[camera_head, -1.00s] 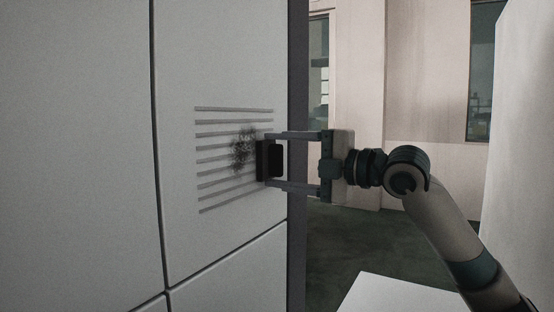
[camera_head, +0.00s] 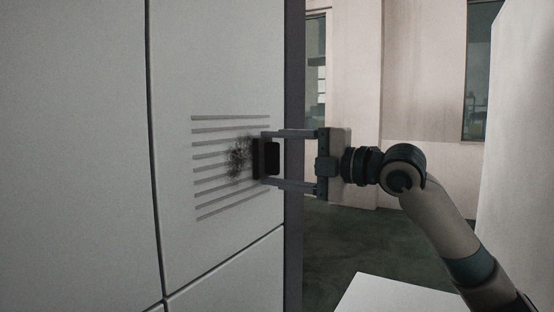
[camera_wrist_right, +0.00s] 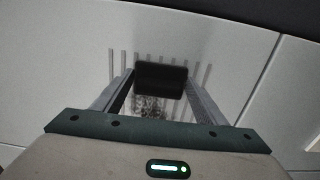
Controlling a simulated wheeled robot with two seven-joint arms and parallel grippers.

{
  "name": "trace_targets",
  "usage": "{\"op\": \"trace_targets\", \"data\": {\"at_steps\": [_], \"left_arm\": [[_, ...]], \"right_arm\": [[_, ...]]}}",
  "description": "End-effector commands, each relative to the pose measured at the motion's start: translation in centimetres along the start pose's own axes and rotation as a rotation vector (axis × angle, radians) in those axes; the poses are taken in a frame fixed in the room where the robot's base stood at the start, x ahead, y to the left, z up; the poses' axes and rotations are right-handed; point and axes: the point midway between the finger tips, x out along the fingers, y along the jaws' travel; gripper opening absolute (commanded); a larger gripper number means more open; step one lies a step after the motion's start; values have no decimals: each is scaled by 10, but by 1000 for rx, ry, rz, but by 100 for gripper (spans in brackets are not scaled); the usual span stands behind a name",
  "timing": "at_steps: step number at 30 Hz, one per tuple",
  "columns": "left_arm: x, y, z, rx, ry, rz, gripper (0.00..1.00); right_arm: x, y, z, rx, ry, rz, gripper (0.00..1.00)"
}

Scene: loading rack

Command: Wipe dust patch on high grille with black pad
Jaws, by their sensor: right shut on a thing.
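A grille (camera_head: 207,155) of several horizontal slats is set in the pale wall panel. A dark speckled dust patch (camera_head: 238,158) lies on its right part; it also shows in the right wrist view (camera_wrist_right: 148,105), just below the pad. My right gripper (camera_head: 268,159) is shut on the black pad (camera_head: 272,157), which is at the grille's right end, beside the dust patch. In the right wrist view the black pad (camera_wrist_right: 161,79) sits between the two fingers. I cannot tell whether the pad touches the grille. My left gripper is out of view.
The panel's dark edge (camera_head: 294,80) runs just right of the pad. Panel seams (camera_head: 152,150) lie left of and below the grille. A white surface (camera_head: 395,296) is at the bottom right, and open floor (camera_head: 345,240) lies beyond the edge.

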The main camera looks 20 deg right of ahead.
Motion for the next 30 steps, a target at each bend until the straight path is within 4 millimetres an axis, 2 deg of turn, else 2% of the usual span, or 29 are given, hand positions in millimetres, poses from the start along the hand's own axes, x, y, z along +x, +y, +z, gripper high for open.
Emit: {"op": "trace_targets", "data": {"at_steps": [5,18,30], "left_arm": [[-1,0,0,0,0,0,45],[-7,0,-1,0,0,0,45],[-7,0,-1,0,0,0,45]], "right_arm": [[0,0,-4,0,0,-2,48],[1,0,-34,-1,1,-2,48],[2,-1,-37,1,1,-2,48]]}}
